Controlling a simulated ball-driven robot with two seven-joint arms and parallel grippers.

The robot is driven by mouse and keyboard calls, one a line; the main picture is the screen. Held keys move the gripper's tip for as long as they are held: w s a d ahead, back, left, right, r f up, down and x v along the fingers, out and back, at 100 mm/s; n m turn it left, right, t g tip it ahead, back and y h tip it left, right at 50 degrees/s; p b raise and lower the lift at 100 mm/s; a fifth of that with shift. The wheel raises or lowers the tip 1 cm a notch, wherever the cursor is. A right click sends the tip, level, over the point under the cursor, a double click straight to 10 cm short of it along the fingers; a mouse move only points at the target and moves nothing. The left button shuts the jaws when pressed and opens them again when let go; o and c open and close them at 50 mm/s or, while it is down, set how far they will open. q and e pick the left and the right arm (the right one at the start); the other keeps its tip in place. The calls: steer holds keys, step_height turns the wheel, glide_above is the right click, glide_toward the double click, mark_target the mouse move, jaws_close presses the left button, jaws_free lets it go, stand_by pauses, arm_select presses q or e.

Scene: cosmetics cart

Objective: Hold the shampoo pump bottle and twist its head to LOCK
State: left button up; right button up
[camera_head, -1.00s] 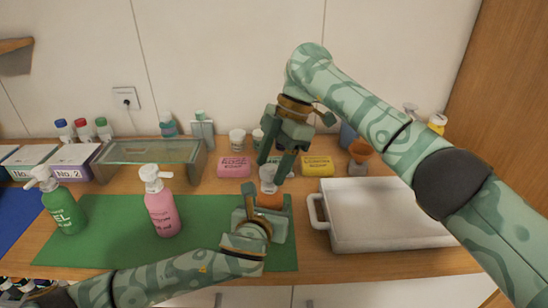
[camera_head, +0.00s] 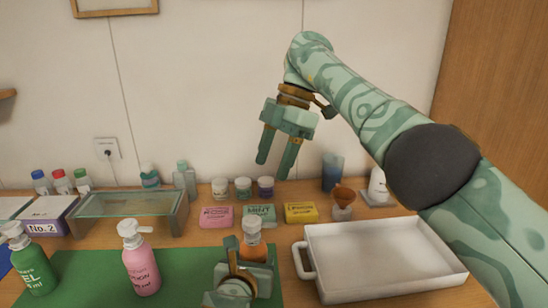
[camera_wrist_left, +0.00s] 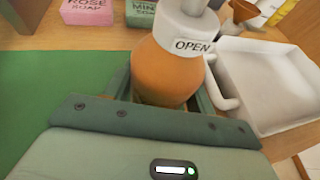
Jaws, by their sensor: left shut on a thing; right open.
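The shampoo pump bottle (camera_head: 254,250) is orange with a white pump head (camera_head: 251,227) and stands upright at the right end of the green mat (camera_head: 189,262). In the left wrist view the orange bottle (camera_wrist_left: 166,68) carries a white collar (camera_wrist_left: 193,46) that reads OPEN. My left gripper (camera_head: 252,268) is shut around the bottle's lower body; it also shows in the left wrist view (camera_wrist_left: 160,95). The bottle's base is hidden by the gripper. My right gripper (camera_head: 275,168) is open and empty, pointing down well above the bottle.
A white tray (camera_head: 300,258) lies right of the bottle. Pink lotion (camera_head: 141,268) and green gel (camera_head: 36,270) pump bottles stand on the left. Soap boxes, including a yellow one (camera_head: 301,212), sit behind, with small jars (camera_head: 243,187) and an orange funnel (camera_head: 344,197).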

arm_select(q)
steer(key=o, duration=1.3)
steer(key=shift+c, duration=0.2)
